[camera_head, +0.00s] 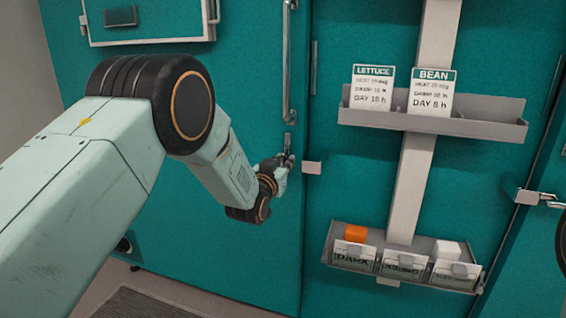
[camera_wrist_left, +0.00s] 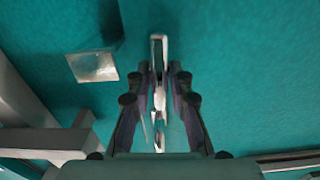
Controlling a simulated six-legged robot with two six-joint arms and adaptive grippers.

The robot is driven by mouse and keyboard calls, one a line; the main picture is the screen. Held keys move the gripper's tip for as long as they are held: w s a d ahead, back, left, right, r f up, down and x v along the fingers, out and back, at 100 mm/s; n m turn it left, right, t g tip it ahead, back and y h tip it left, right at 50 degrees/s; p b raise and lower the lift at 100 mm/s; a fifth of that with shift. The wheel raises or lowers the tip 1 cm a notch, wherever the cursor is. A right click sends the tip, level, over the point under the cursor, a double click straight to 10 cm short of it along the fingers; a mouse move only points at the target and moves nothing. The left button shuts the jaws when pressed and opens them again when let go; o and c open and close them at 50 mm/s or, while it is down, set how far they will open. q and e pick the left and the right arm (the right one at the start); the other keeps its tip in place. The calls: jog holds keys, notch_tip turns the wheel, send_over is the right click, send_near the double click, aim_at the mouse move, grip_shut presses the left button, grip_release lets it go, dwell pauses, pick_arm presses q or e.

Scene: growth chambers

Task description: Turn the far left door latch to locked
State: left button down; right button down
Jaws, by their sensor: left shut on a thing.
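The far left door latch (camera_head: 289,143) is a small metal lever on the teal left door, below its long vertical handle. It stands roughly upright in the head view, partly hidden by my gripper. In the left wrist view the latch (camera_wrist_left: 158,48) is a narrow metal bar running up and down between the fingers. My left gripper (camera_head: 284,161) is at the latch, with its fingers (camera_wrist_left: 160,78) shut on it from both sides. A pale keeper plate (camera_head: 312,168) sits to the right across the door gap; it also shows in the wrist view (camera_wrist_left: 92,66). My right gripper is out of view.
The vertical door handle (camera_head: 288,70) is just above my gripper. To the right, an upper rack (camera_head: 430,122) holds lettuce and bean cards, and a lower rack (camera_head: 400,274) holds labelled bins with an orange and a white block. Another latch (camera_head: 540,198) is at the right edge.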

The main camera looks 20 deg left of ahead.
pick_arm(q)
jog(key=m, duration=0.2)
jog(key=m+p, duration=0.1)
jog(key=shift+d+r+m, duration=0.15)
jog(key=shift+d+m, duration=0.05)
jog(key=shift+m, duration=0.2)
jog(key=m, duration=0.2)
jog(key=m+p, duration=0.1)
jog(key=m, duration=0.1)
jog(key=shift+d+f, duration=0.2)
jog(key=shift+d+f+m+p, duration=0.15)
jog(key=shift+m+p, duration=0.1)
jog(key=shift+m, duration=1.35)
jog(key=shift+f+m+p, duration=0.15)
jog(key=shift+m+p, duration=0.15)
jog(key=shift+m, duration=1.3)
jog(key=shift+d+f+m+p, duration=0.15)
jog(key=shift+m+p, duration=0.1)
jog(key=shift+m, duration=1.35)
jog(key=shift+a, duration=0.1)
jog(key=c, duration=1.2)
grip_release()
